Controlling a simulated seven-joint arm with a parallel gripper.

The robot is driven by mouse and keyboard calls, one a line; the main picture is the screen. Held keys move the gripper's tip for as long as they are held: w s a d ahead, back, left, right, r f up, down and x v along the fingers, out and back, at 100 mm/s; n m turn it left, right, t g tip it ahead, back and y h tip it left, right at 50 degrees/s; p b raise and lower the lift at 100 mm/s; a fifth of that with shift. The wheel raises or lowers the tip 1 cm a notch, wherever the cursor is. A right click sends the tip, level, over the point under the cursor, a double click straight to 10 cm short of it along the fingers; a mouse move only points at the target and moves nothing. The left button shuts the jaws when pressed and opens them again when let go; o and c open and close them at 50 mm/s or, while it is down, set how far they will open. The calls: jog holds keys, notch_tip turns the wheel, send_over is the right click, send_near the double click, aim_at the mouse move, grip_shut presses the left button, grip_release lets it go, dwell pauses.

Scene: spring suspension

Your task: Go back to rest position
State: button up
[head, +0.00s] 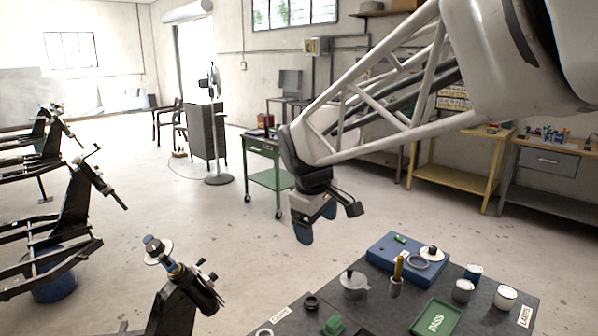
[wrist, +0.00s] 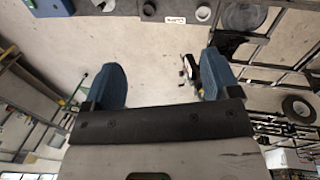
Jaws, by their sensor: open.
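My gripper (head: 304,236) hangs from my arm near the middle of the head view, above the floor and beyond the back edge of the dark work table. In the wrist view my gripper (wrist: 162,85) shows two blue fingers spread wide apart. My gripper touches nothing.
The dark table (head: 385,322) at the lower right holds a blue tray (head: 381,252), a green PASS tray (head: 436,318), a grey lidded part (head: 354,284) and several cups. A black stand with a spring assembly (head: 183,277) is at the lower left. A green cart (head: 268,178) stands behind.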

jog(key=s+d+f+m, duration=0.2)
jog(key=s+d, duration=0.3)
jog(key=s, duration=0.3)
jog(key=s+d+f+m, duration=0.3)
jog(key=s+d+m, duration=0.2)
jog(key=s, duration=0.3)
jog(key=s+d+f+m+y, duration=0.1)
jog(key=s+d+f+m, duration=0.1)
jog(key=s, duration=0.7)
jog(key=d+m, duration=0.1)
jog(key=d, duration=0.1)
jog(key=shift+d+f+m+t, duration=0.3)
jog(key=shift+d+m+t, duration=0.1)
